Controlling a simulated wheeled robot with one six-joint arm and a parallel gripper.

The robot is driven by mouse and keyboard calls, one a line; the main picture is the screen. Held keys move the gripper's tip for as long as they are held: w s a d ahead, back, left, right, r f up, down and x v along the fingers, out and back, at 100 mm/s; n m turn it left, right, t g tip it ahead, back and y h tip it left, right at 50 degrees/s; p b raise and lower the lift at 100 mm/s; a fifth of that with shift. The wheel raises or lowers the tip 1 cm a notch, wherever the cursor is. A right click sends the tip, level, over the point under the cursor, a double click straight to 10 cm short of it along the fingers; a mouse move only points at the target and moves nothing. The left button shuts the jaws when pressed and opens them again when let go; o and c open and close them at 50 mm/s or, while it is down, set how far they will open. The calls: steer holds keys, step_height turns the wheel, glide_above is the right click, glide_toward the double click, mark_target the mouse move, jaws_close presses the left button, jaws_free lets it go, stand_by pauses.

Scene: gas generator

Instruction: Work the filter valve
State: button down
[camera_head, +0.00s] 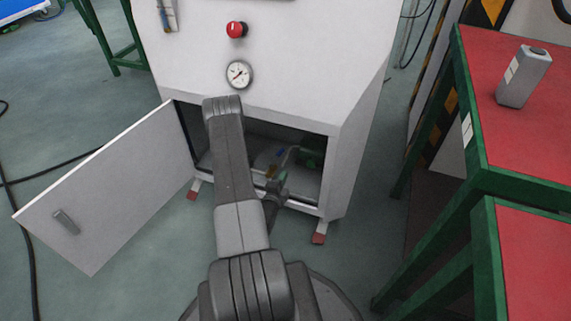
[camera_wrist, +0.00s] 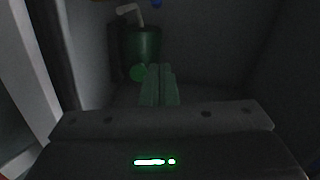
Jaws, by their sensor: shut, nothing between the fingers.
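My gripper (camera_wrist: 158,72) is shut and empty, its two fingers together, inside the dark lower compartment. In the head view my gripper (camera_head: 281,176) reaches in through the open front, below the pipework. I cannot tell which part is the filter valve. In the wrist view a dark green cylinder (camera_wrist: 142,42) stands beyond the fingertips, with a green round part (camera_wrist: 138,73) just left of them. Contact cannot be told.
The white cabinet (camera_head: 350,60) has a red knob (camera_head: 236,30) and a round gauge (camera_head: 239,74) above the opening. Its door (camera_head: 120,190) hangs open to the left. A red-topped green table (camera_head: 500,130) with a grey canister (camera_head: 523,77) stands at right.

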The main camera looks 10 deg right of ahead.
mark_target(283, 151)
steer(key=w+d+f+b, duration=0.1)
steer(key=w+b, duration=0.3)
steer(key=w, duration=0.6)
steer(key=shift+w+d, duration=0.4)
steer(key=shift+d, duration=0.25)
steer(key=shift+f+n, duration=0.1)
steer(key=shift+n, duration=0.2)
steer(key=shift+w+a+n+t+y, duration=0.15)
steer(key=shift+w+n+t+y, duration=0.4)
steer(key=shift+y, duration=0.45)
